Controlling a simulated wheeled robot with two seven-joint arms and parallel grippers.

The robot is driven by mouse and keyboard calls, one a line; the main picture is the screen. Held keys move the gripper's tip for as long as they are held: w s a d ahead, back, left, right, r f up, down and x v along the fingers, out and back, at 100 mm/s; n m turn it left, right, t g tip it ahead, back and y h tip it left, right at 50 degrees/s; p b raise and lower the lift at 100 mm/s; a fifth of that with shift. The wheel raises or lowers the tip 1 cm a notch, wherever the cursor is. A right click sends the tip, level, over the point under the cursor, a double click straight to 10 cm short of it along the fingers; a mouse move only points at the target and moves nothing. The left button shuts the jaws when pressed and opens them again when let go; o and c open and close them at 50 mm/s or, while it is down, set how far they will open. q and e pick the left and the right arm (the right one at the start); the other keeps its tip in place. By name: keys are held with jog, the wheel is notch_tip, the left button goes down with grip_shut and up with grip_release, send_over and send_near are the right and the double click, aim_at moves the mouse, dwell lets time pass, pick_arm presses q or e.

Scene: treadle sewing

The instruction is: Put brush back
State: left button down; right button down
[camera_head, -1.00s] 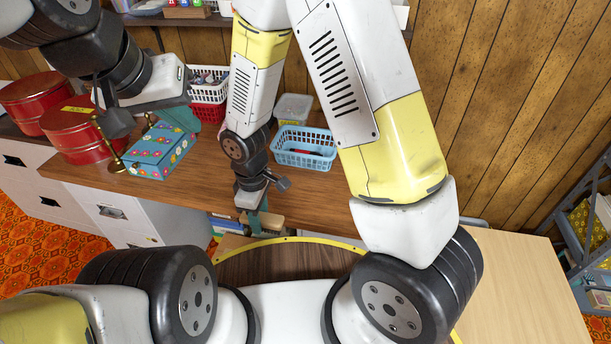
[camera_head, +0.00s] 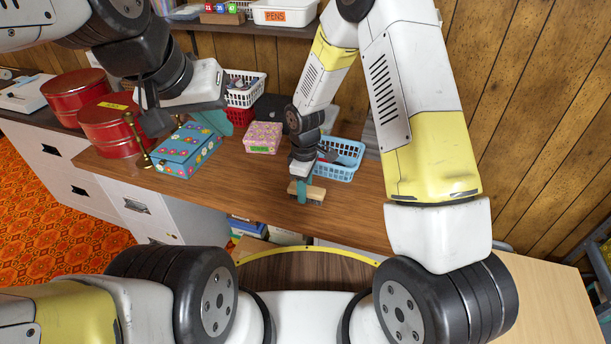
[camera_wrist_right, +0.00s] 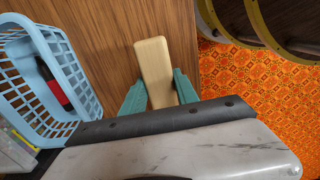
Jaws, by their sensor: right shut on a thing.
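The brush (camera_head: 316,193), a pale wooden block with a dark underside, is in my right gripper (camera_head: 302,192), over the brown tabletop close in front of the blue basket (camera_head: 338,172). In the right wrist view the brush (camera_wrist_right: 153,65) sits between the teal fingers of the right gripper (camera_wrist_right: 160,92), which is shut on it. I cannot tell if the brush touches the table. The blue basket (camera_wrist_right: 48,95) stands to its left there, with a red and black item inside. My left gripper (camera_head: 214,122) hangs by the flowered blue box; its fingertips are partly hidden.
A pink box (camera_head: 263,137) and a white basket (camera_head: 246,90) stand behind. Bare tabletop (camera_head: 240,180) lies left of the brush. A shelf with a PENS bin (camera_head: 284,13) is above.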

jog(key=shift+w+f, duration=0.15)
jog(key=shift+f, duration=1.6)
jog(key=shift+f, duration=0.15)
jog(key=c, duration=0.9)
grip_release()
